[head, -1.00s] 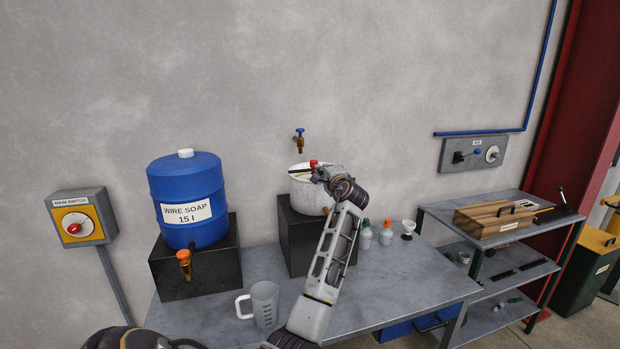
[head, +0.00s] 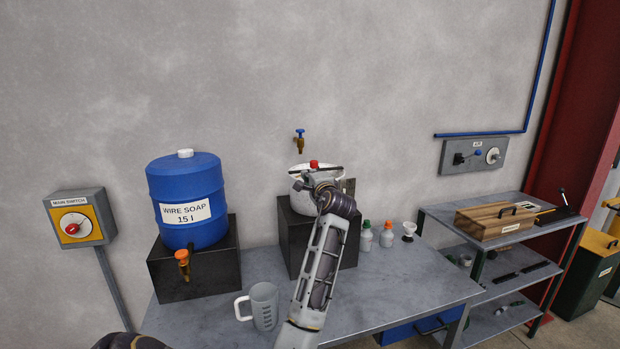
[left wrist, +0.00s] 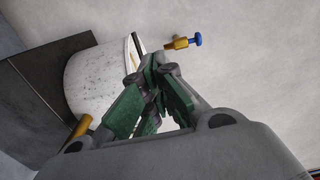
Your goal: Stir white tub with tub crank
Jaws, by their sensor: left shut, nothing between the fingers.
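The white tub (head: 297,212) stands on a black block on the bench, partly hidden by my left arm. The tub crank's red knob (head: 314,163) shows above the tub's rim. My left gripper (head: 299,182) is at the front of the tub's top, a little below and left of the knob. In the left wrist view its green-padded fingers (left wrist: 150,103) are shut with nothing between them, and the white tub (left wrist: 92,80) is behind them. I cannot tell whether the fingers touch the tub or crank. My right gripper is not in view.
A blue wire soap drum (head: 187,205) stands on another black block at left. A measuring jug (head: 263,305) is near the bench's front. Small bottles (head: 365,238) stand right of the tub. A blue-handled wall tap (head: 299,140) is above the tub.

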